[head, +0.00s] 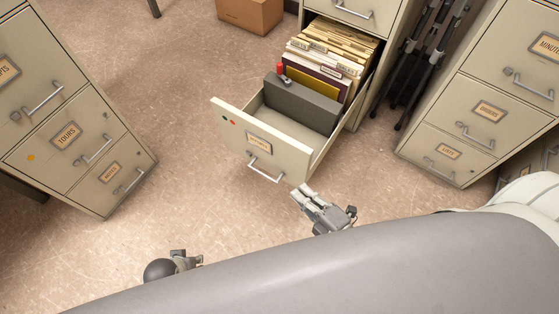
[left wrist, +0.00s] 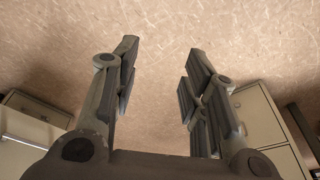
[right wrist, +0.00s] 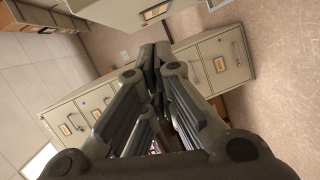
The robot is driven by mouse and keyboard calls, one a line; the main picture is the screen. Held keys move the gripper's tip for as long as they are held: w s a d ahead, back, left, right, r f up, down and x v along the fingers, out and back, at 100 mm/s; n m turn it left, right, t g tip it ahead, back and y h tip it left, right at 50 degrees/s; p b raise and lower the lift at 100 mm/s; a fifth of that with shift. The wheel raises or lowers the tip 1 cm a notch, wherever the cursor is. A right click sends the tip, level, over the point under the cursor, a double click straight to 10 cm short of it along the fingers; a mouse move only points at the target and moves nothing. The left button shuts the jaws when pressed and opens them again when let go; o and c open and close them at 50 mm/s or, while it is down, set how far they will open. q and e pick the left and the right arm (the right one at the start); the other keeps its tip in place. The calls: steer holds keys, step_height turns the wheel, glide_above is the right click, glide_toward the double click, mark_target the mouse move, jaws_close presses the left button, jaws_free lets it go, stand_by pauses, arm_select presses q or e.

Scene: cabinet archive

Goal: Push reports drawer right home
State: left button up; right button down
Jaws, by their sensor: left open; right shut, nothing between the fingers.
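The pulled-out beige bottom drawer (head: 281,135) stands open in the middle of the head view. Its front panel has a metal handle (head: 265,170) and a label too small to read surely. Hanging folders (head: 335,50) and a dark grey divider block (head: 300,105) are inside. My right gripper (head: 302,193) is shut and empty, just in front of the drawer front, near its right lower corner; contact cannot be told. It also shows in the right wrist view (right wrist: 155,52). My left gripper (head: 185,259) is open and empty over the floor, also in the left wrist view (left wrist: 161,62).
A cabinet labelled TOURS (head: 68,135) stands at left and another cabinet (head: 480,110) at right. A dark folded stand (head: 420,60) leans beside the open drawer's cabinet. A cardboard box (head: 250,14) is at the back. Floor left of the drawer is clear.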

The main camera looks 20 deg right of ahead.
step_height(320, 180, up, 4)
steer(key=a+r+n+t+y+b, duration=0.1)
steer(key=a+n, duration=0.1)
steer(key=n, duration=0.1)
arm_select(q)
step_height(320, 180, up, 7)
steer(key=w+b, duration=0.1)
steer(key=shift+w, duration=0.15)
arm_select(e)
steer(key=w+a, duration=0.1)
steer(key=w, duration=1)
steer(key=shift+w+f, duration=0.2)
steer(key=shift+w, duration=0.1)
arm_select(q)
steer(key=shift+f, duration=0.1)
